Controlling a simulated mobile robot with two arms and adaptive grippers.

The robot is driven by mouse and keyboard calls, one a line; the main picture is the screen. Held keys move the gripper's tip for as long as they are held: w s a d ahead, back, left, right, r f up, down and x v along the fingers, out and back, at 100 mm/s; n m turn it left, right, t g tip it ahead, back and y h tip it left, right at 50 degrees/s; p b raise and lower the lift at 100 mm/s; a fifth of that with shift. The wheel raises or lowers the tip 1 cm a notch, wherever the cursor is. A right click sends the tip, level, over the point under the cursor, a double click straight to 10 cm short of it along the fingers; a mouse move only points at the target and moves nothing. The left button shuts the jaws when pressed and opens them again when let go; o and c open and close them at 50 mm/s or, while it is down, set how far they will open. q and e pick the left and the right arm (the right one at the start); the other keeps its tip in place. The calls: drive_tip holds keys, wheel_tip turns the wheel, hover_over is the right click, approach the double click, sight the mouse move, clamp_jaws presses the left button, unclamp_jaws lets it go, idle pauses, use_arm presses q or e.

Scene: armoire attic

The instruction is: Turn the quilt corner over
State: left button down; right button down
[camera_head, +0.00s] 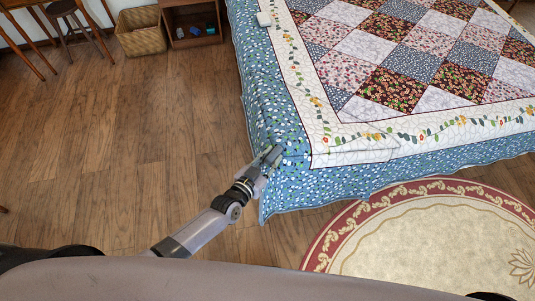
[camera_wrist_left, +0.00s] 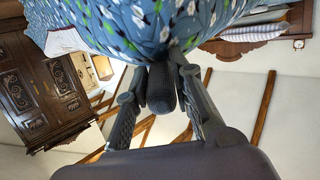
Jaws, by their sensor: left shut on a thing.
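The patchwork quilt (camera_head: 360,45) covers the bed, with a white floral band and a blue floral border (camera_head: 260,110) that hangs down at the sides. My left gripper (camera_head: 273,156) is at the near left corner of the bed, shut on the blue border. In the left wrist view the blue quilt fabric (camera_wrist_left: 150,25) fills the top of the picture, and my left gripper (camera_wrist_left: 166,72) has its fingers up against it. The exact pinch is partly hidden by the fingers. My right gripper is not in view.
A round cream rug with a red border (camera_head: 420,250) lies in front of the bed. A wicker basket (camera_head: 141,32), a small wooden cabinet (camera_head: 192,22) and a stool (camera_head: 62,8) stand at the back left. The wooden floor (camera_head: 120,140) left of the bed is clear.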

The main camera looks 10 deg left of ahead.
use_arm(q)
drive_tip(key=shift+g+y, duration=0.4)
drive_tip(key=shift+g, duration=0.4)
drive_tip(key=r+p, duration=0.2)
drive_tip(key=p, duration=0.1)
drive_tip(key=w+r+p, duration=0.1)
drive_tip(key=r+p, duration=0.4)
drive_tip(key=p, duration=0.1)
drive_tip(key=shift+w+d+r, duration=0.2)
drive_tip(key=shift+w+d, duration=0.1)
drive_tip(key=shift+d, duration=0.05)
drive_tip(key=r+p, duration=0.1)
drive_tip(key=w+r+g+p, duration=0.1)
drive_tip(key=r+p, duration=0.1)
drive_tip(key=shift+w+d+r+g+y+p, duration=0.25)
drive_tip(key=shift+w+d+g+y+p, duration=0.05)
drive_tip(key=shift+d+y+p, duration=0.1)
drive_tip(key=shift+w+d+r+g+p, duration=0.25)
drive_tip(key=shift+w+r, duration=0.15)
drive_tip(key=shift+r, duration=0.25)
drive_tip(key=shift+w+d+r+g+p, duration=0.1)
drive_tip(key=shift+w+r+g+p, duration=0.1)
drive_tip(key=shift+w+r, duration=0.35)
drive_tip(key=shift+s+r, duration=0.1)
drive_tip(key=shift+s, duration=0.05)
